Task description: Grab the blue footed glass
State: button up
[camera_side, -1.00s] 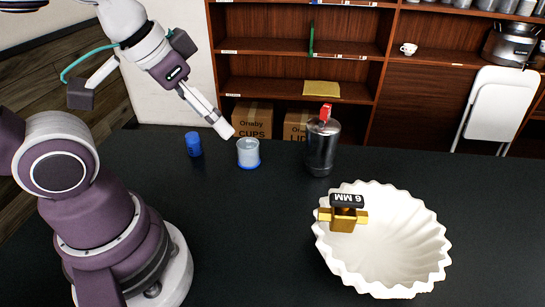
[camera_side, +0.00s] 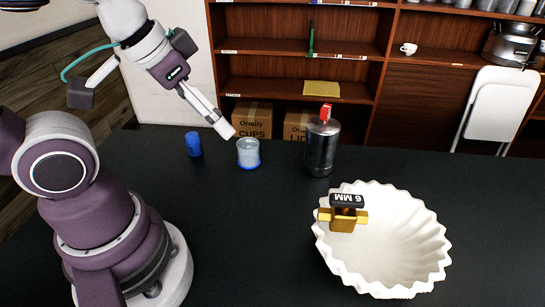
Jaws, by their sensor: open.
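A clear glass with a blue foot (camera_side: 248,153) stands upright on the black table, left of the picture's middle. My gripper (camera_side: 226,130) is above and to the left of the glass, pointing down and to the right. Its tip looks close to the glass rim, but a gap shows between them in this view. The jaws are open and nothing is held. The fingers appear side-on, so one largely hides the other.
A small blue cylinder (camera_side: 193,144) stands left of the glass. A dark metal canister (camera_side: 321,148) with a red top stands to its right. A white fluted bowl (camera_side: 410,240) with a brass "6 MM" piece (camera_side: 344,212) is at front right. The front middle of the table (camera_side: 255,240) is clear.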

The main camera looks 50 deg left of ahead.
jog(key=shift+o, duration=1.2)
jog(key=n+g, duration=0.6)
jog(key=n, duration=1.2)
send_over(249, 154)
notch_tip(249, 154, down, 11)
jog(key=f, duration=0.3)
jog(key=a+f, duration=0.1)
jog(key=f, duration=0.2)
jog(key=w+a+f, duration=0.1)
jog(key=f, duration=0.3)
jog(key=shift+w, duration=0.1)
jog(key=c, duration=1.3)
